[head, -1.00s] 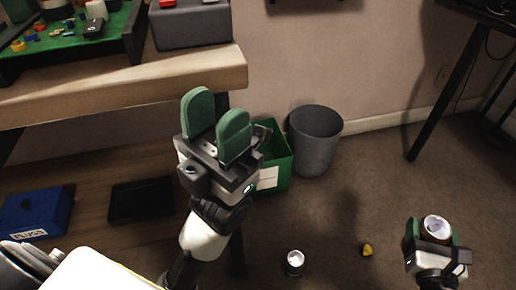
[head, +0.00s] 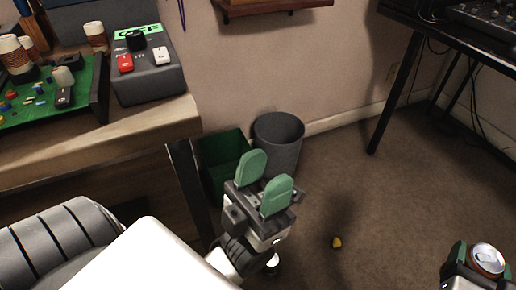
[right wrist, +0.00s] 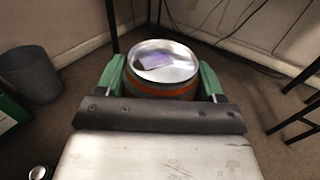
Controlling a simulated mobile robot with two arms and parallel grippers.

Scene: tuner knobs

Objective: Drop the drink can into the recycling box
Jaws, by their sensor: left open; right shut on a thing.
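My right gripper (head: 470,262) is shut on a drink can (head: 487,259) at the lower right of the head view, held upright with its silver top up. In the right wrist view the can (right wrist: 163,70) sits between the green fingers, with a purplish patch on its lid. The green recycling box (head: 224,148) stands on the floor beside the bench leg, partly hidden by my left gripper. Its edge also shows at the far left of the right wrist view (right wrist: 9,112). My left gripper (head: 266,184) is open and empty in front of the box.
A grey bin (head: 279,150) stands right of the box, against the wall. Another can (head: 272,264) on the floor is partly hidden by my left arm. A small yellow object (head: 337,242) lies on open carpet. The wooden bench (head: 120,135) is left; a dark table (head: 450,35) is right.

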